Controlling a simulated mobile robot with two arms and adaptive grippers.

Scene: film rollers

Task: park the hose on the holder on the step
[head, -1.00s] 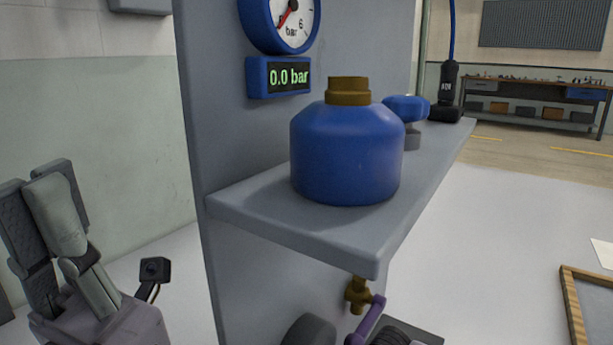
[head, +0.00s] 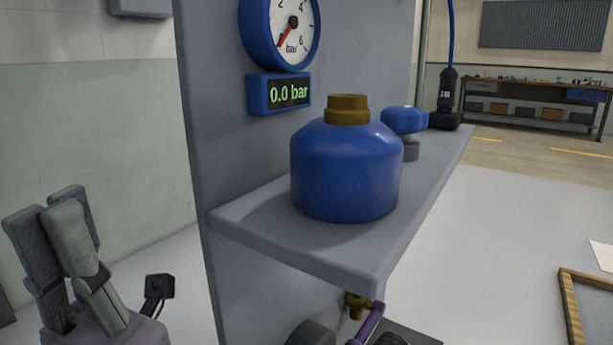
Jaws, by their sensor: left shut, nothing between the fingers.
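A blue hose (head: 453,35) hangs down at the upper right into a black end piece (head: 448,90) with white lettering. This end piece stands upright at a small black base (head: 446,121) at the far end of the grey step (head: 290,240). I cannot tell how deep it sits in the base. My left gripper (head: 48,218) is at the lower left, pointing up, shut and empty. It is well apart from the hose, on the other side of the grey upright panel (head: 225,120). My right gripper is not in view.
A blue tank (head: 345,175) with a brass cap and a blue knob (head: 404,120) stand on the step. A gauge (head: 285,30) and a 0.0 bar display (head: 280,93) are on the panel. A brass valve (head: 356,305) is below. A wooden-edged frame (head: 572,310) lies lower right.

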